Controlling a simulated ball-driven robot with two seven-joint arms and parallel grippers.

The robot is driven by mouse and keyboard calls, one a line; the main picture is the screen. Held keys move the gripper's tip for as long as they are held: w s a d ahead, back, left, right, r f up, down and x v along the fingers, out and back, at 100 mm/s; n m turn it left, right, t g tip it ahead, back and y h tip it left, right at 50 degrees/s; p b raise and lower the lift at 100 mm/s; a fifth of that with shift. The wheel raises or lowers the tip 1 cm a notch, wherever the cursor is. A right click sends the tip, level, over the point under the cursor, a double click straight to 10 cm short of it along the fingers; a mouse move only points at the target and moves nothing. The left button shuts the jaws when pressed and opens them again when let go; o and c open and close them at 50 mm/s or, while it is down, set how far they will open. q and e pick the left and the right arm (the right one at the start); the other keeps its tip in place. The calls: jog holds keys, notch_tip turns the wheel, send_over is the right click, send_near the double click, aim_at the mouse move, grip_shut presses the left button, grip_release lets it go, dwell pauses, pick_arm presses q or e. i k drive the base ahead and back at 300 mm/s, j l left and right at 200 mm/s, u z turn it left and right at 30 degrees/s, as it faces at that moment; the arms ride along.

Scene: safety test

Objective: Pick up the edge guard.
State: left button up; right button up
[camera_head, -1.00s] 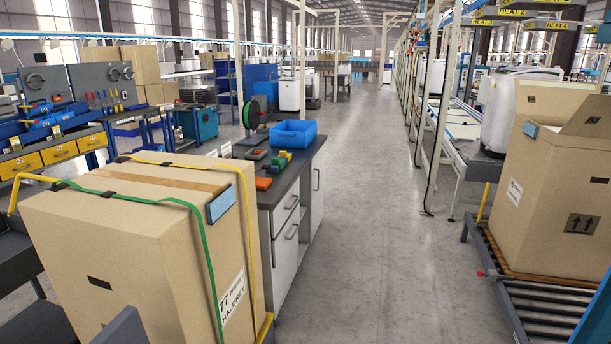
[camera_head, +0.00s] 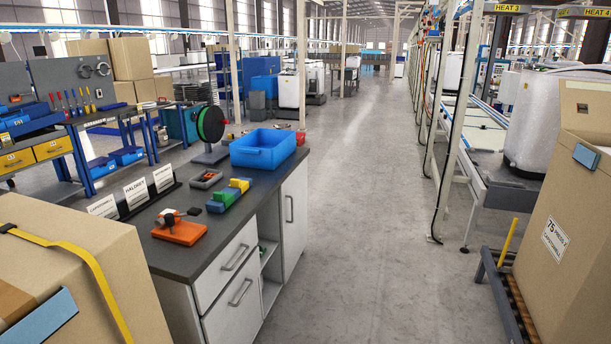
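A flat blue piece that looks like an edge guard (camera_head: 38,318) sits on the upper edge of the large strapped cardboard box (camera_head: 95,235) at the lower left, cut off by the picture's bottom edge. A yellow strap (camera_head: 90,262) runs over that box beside it. A similar blue piece (camera_head: 586,156) sits on the upper edge of the cardboard box (camera_head: 560,220) at the right. I cannot tell which one the task names. Neither of my grippers shows in the head view.
A dark-topped workbench (camera_head: 262,190) stands ahead, holding a blue bin (camera_head: 263,150), an orange tool stand (camera_head: 179,232), coloured blocks (camera_head: 229,195), a green-rimmed reel (camera_head: 210,124) and label cards (camera_head: 134,193). A roller conveyor (camera_head: 512,300) is at right. The grey aisle floor (camera_head: 370,200) between is clear.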

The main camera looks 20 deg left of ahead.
aim_at(242, 185)
jog(key=i+l+u, duration=0.1)
jog(key=i+u, duration=0.2)
jog(key=i, duration=0.2)
jog(key=i+l+u, duration=0.2)
jog(key=i+u, duration=0.15)
jog(key=i, duration=0.2)
